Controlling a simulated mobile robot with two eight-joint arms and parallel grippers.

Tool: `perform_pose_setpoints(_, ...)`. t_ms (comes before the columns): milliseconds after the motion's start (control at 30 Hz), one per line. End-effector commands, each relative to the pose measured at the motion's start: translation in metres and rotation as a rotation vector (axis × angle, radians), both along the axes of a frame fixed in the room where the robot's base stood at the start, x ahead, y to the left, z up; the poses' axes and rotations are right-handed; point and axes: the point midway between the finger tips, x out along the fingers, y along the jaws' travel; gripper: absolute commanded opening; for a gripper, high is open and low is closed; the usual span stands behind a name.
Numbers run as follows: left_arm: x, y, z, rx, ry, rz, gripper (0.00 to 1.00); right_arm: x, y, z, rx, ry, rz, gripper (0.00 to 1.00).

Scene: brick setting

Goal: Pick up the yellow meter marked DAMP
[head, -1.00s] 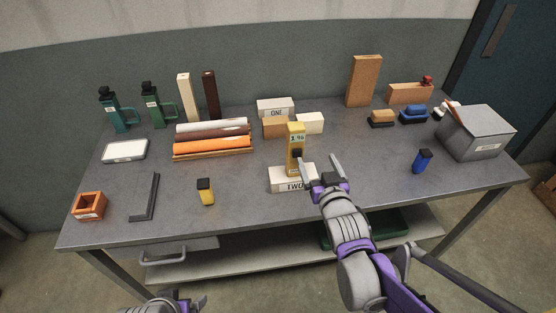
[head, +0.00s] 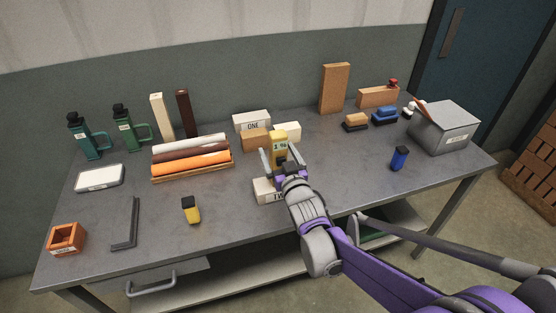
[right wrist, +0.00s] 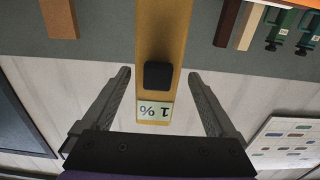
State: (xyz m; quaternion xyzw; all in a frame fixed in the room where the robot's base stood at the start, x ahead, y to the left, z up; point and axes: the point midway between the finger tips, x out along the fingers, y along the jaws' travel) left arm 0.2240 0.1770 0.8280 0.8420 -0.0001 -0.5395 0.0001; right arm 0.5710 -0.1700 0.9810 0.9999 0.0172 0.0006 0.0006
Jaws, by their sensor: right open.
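The yellow meter (head: 279,140) stands upright by the white block marked TWO (head: 264,189), near the middle of the bench. Its display reads 1 %; I cannot read the word DAMP on it. My right gripper (head: 281,158) is open, with a finger on each side of the meter. In the right wrist view, the meter (right wrist: 161,35), with its black knob, lies between the open fingers (right wrist: 159,76), with gaps on both sides. The gripper hides the meter's lower part in the head view. My left gripper is out of view.
Behind the meter are a white block marked ONE (head: 252,121) and other blocks. Rolls (head: 190,157) lie to the left. A small yellow black-topped item (head: 191,210) stands front left, and a blue one (head: 399,158) stands right. A grey box (head: 445,128) is at the right end.

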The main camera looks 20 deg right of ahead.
Motion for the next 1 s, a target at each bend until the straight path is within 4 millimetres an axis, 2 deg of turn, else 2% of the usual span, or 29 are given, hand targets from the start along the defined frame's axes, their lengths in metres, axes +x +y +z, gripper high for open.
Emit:
perform_pose_setpoints(100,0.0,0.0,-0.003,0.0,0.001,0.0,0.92,0.02,-0.004,-0.008,-0.001,0.0,-0.001,0.93)
perform_pose_setpoints(233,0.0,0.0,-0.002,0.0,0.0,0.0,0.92,0.035,-0.003,-0.007,0.001,0.0,0.0,0.93)
perform_pose_setpoints(533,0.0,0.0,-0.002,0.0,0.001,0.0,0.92,0.04,-0.003,-0.007,0.001,0.0,0.0,0.93)
perform_pose_setpoints(567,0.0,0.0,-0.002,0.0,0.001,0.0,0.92,0.04,-0.003,-0.007,0.001,0.0,0.0,0.89)
perform_pose_setpoints(1000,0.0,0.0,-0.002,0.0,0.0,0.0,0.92,0.04,-0.003,-0.007,0.001,0.0,0.0,0.1)
